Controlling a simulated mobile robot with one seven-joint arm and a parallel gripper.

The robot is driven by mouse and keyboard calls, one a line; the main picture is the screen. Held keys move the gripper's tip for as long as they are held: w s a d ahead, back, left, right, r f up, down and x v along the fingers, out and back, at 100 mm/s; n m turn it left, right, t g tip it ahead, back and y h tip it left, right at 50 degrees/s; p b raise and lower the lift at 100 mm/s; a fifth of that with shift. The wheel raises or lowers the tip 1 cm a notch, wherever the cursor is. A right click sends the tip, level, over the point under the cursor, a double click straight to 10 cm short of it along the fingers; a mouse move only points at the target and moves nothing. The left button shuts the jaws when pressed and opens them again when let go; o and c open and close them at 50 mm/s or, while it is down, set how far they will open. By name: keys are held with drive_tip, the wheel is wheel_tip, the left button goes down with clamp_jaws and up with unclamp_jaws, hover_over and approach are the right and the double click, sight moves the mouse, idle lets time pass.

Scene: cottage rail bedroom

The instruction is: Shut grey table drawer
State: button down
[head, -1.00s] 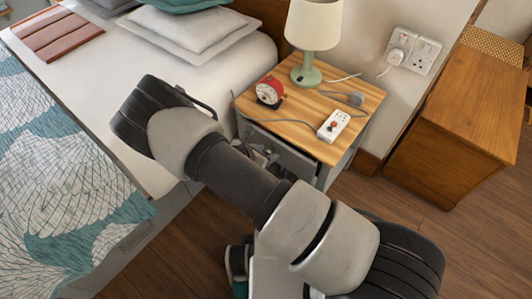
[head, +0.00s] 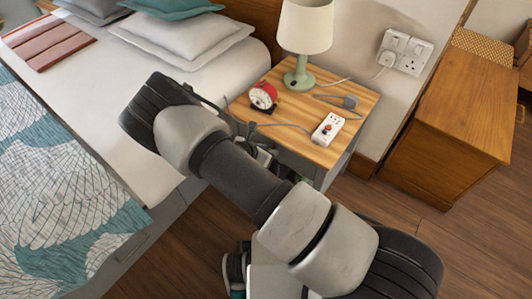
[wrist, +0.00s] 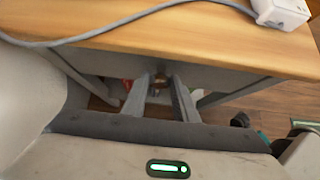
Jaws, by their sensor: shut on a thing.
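The grey table (head: 346,159) has a pale wooden top and stands beside the bed in the head view. Its grey drawer front (wrist: 205,76) shows under the top's edge in the wrist view; how far out the drawer stands is hard to tell. In the head view my arm hides most of the drawer, and the gripper is only partly visible.
On the tabletop are a red alarm clock (head: 263,95), a green lamp (head: 300,75) and a white power strip (head: 328,129) with a grey cable. The bed (head: 130,120) is to the left, a wooden cabinet (head: 455,120) to the right. Wooden floor (head: 385,205) is clear in front.

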drive_tip(key=c, duration=1.4)
unclamp_jaws()
drive_tip(key=shift+w+d, duration=0.15)
drive_tip(key=shift+w, duration=0.1)
drive_tip(key=shift+c, duration=0.2)
drive_tip(key=p+v, duration=0.4)
drive_tip(key=v, duration=1.3)
drive_tip(key=shift+s, duration=0.2)
drive_tip(key=shift+r, duration=0.15)
